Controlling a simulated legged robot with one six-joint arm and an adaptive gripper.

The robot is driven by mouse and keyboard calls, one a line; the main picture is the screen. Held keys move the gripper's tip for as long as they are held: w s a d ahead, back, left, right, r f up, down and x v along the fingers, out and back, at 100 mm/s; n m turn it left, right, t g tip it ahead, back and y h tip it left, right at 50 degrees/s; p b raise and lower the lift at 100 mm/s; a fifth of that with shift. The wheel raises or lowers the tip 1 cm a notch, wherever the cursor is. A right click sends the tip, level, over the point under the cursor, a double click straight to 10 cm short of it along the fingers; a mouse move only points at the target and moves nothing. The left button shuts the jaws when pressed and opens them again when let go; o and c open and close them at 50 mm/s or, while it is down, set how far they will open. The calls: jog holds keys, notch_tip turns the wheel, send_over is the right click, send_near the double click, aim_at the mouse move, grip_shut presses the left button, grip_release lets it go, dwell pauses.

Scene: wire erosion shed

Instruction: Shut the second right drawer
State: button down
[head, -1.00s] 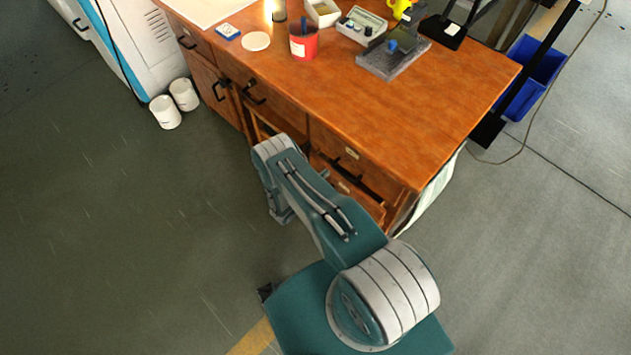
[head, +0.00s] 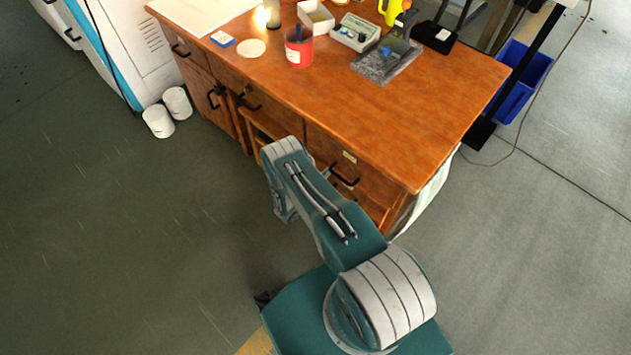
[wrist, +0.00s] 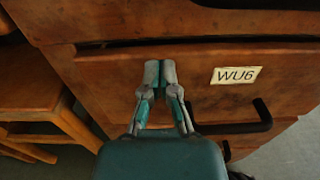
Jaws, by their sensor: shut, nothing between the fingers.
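The second right drawer (wrist: 220,100) fills much of the wrist view, a brown wooden front with a label reading WU6 (wrist: 236,75) and a black handle (wrist: 262,118). A dark gap runs along its top edge, so I cannot tell if it is fully flush. My gripper (wrist: 161,68) is shut and empty, its fingertips at the upper left part of the front, left of the label; contact is unclear. In the head view the desk (head: 420,120) shows the upper right drawer (head: 325,145); my arm partly hides the drawers below, and my gripper is hidden.
The desktop holds a red cup (head: 299,50) and a grey stone block (head: 385,66). White canisters (head: 158,120) stand on the floor at left, a blue bin (head: 525,80) at right. The floor in front is open.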

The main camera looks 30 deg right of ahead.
jog(key=v, duration=1.3)
jog(key=shift+a, duration=0.25)
jog(key=shift+w+r, duration=0.1)
jog(key=shift+w, duration=0.05)
notch_tip(320, 180, up, 34)
jog(key=w+m+g+y, duration=0.3)
jog(key=m+g+y, duration=0.3)
jog(key=m+g, duration=0.5)
jog(key=s+a+r+m+t+y, duration=0.3)
jog(key=s+r+m+t+y, duration=0.2)
jog(key=s+r, duration=0.6)
jog(key=s+a+r+m+t+y, duration=0.3)
jog(key=s+r+m+t+y, duration=0.2)
jog(key=s+r, duration=0.6)
jog(key=shift+s+r+m+y, duration=0.4)
jog(key=shift+r+m+y, duration=0.05)
jog(key=shift+m+y, duration=0.05)
